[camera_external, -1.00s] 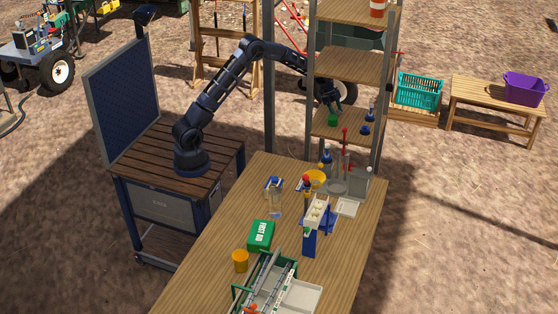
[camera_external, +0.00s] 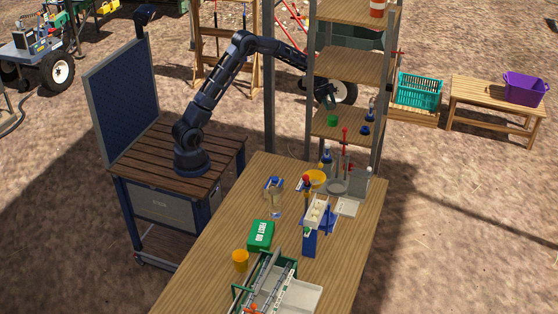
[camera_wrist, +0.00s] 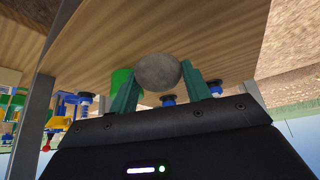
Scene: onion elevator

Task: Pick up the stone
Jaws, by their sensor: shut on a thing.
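The stone (camera_wrist: 158,70) is a grey, rounded lump. In the wrist view it sits between the two green fingers of my gripper (camera_wrist: 159,80), which is shut on it. In the external view my gripper (camera_external: 327,98) is just above the small wooden shelf board (camera_external: 350,124) of the rack. The stone is too small to make out clearly there.
A green cup (camera_external: 333,120) stands on the same shelf just below my gripper, with blue-based items (camera_external: 365,127) to its right. Another shelf board (camera_external: 353,66) is above. Metal rack posts stand close by. The crowded worktable (camera_external: 210,258) lies below.

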